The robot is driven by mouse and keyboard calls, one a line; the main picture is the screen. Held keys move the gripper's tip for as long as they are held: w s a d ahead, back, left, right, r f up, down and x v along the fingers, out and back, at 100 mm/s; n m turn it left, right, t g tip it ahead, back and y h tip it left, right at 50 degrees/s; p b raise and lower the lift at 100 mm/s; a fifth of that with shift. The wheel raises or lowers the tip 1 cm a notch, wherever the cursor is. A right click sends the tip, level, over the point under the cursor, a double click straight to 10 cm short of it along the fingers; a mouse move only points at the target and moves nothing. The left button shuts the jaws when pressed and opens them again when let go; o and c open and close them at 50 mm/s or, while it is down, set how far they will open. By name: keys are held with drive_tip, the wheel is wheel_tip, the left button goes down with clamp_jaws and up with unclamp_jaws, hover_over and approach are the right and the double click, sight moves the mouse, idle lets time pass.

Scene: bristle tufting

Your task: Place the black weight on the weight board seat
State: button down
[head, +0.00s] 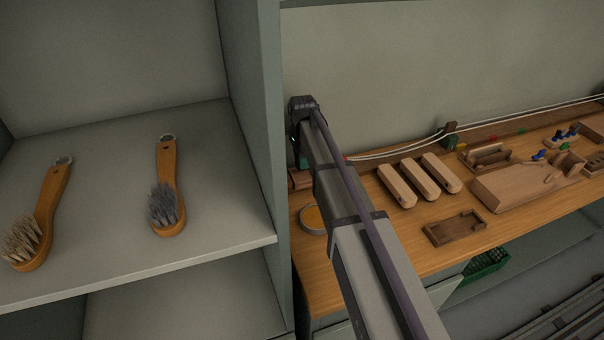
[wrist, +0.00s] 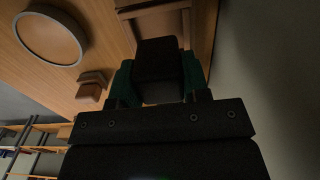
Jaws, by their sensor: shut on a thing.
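My gripper (wrist: 158,72) has green fingers shut on the black weight (wrist: 158,50), a dark block, in the wrist view. A brown wooden piece with raised strips (wrist: 150,10) lies just beyond the weight at the top of that view. It may be the weight board, and the weight covers part of it. I cannot tell whether the weight touches it. In the head view my arm hides the weight and most of the gripper, at the left end of the wooden bench (head: 320,270). A bit of wood (head: 300,180) shows beside my arm there.
A round rimmed dish (wrist: 50,38) and a small wooden block (wrist: 90,88) lie left of the gripper. Wooden brush blocks (head: 420,180), a small tray (head: 455,228) and fixtures fill the bench to the right. A shelf panel (head: 258,120) stands close to my arm; brushes (head: 165,190) lie on the shelf.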

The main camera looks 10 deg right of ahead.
drive_tip(key=shift+f+b, duration=1.75)
drive_tip(key=shift+f, duration=0.2)
drive_tip(key=c, duration=0.6)
unclamp_jaws()
drive_tip(key=shift+r, duration=0.1)
wheel_tip(320, 180, up, 13)
drive_tip(key=p, duration=1.2)
drive_tip(key=shift+p, duration=0.4)
drive_tip(key=shift+s+f, duration=0.15)
drive_tip(key=shift+f, duration=0.15)
drive_tip(key=s+n, duration=1.6)
drive_tip(key=s, duration=1)
drive_tip(key=shift+n, duration=0.3)
